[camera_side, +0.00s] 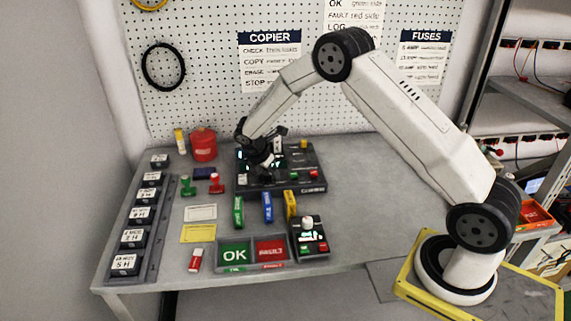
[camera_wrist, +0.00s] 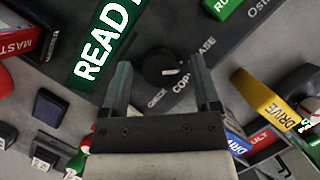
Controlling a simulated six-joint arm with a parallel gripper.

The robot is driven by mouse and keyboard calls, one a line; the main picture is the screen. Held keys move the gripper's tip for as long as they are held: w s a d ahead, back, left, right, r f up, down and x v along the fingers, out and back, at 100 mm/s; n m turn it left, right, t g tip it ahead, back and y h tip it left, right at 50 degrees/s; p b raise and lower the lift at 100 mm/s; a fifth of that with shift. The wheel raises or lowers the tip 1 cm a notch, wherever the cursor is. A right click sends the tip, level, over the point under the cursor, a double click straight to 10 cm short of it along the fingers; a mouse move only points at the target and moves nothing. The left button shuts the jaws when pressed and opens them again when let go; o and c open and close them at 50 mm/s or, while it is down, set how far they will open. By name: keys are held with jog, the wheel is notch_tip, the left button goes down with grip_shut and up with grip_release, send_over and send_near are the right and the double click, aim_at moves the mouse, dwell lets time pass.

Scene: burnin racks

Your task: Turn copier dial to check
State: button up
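The copier (camera_side: 275,178) is a dark box at the back middle of the bench. Its black round dial (camera_wrist: 160,66) shows in the wrist view, with a white mark on its lower right side. Small labels beside it appear to read CHECK, COPY and ERASE; I cannot tell exactly which one the mark faces. My gripper (camera_wrist: 162,72) is open, its fingers on either side of the dial and apart from it in the picture. In the side view my gripper (camera_side: 262,168) is over the copier and hides the dial.
Blue (camera_side: 267,207), green (camera_side: 238,212) and yellow (camera_side: 290,205) cartridges stand in front of the copier. An OK/FAULT tray (camera_side: 250,267) and a small device (camera_side: 309,240) are nearer the front. A rack of black modules (camera_side: 150,215) lines the left edge. The bench's right side is clear.

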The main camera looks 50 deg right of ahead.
grip_shut()
jog(key=shift+m, duration=0.3)
jog(key=m+g, duration=0.1)
jog(key=m, duration=0.3)
jog(key=shift+w+g, duration=0.1)
jog(key=shift+g, duration=0.3)
jog(key=m, duration=0.2)
jog(key=m+g+y, duration=0.1)
jog(key=m, duration=0.1)
jog(key=shift+m+g, duration=0.3)
jog(key=m+y, duration=0.1)
jog(key=m, duration=0.3)
jog(key=shift+w+d+m+g+y, duration=0.1)
jog(key=shift+d+m+g+y, duration=0.05)
jog(key=shift+m+g+y, duration=0.2)
jog(key=shift+m+y, duration=0.85)
jog(key=shift+m, duration=1.2)
jog(key=shift+o, duration=0.9)
grip_release()
